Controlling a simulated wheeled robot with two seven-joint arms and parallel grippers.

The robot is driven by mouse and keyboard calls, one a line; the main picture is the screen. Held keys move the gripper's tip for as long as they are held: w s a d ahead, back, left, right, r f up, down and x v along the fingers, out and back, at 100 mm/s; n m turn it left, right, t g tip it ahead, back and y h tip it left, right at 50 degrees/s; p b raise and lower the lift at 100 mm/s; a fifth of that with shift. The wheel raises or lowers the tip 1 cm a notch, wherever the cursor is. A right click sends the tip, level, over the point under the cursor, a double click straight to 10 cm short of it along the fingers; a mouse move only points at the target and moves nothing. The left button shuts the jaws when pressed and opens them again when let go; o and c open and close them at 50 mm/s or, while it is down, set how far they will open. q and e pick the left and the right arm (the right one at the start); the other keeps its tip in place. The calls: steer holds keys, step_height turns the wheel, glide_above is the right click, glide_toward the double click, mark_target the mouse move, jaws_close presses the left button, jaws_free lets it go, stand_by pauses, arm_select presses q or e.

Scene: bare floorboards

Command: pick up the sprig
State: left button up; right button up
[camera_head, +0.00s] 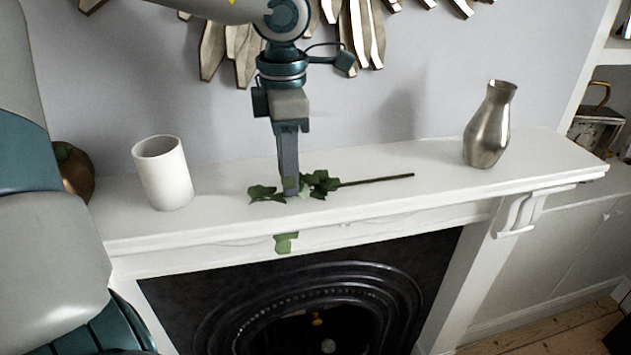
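The sprig (322,183) lies on the white mantel shelf. Its green leaves are bunched at the left and its thin dark stem points right. My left gripper (290,190) points straight down with its fingertips among the leaves, hiding part of them. I see the fingers edge-on, so I cannot tell whether they are open or shut on the sprig. A green leaf-like piece (287,243) shows against the mantel's front face below; I cannot tell whether it joins the sprig. My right gripper is not in view.
A white cup (163,173) stands left of the sprig on the mantel shelf (430,160). A metal vase (489,128) stands to the right. A brown round object (74,170) is partly hidden at far left. A spiky wall ornament (362,30) hangs behind my arm.

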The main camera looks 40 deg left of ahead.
arm_select(q)
steer(key=shift+f, duration=1.1)
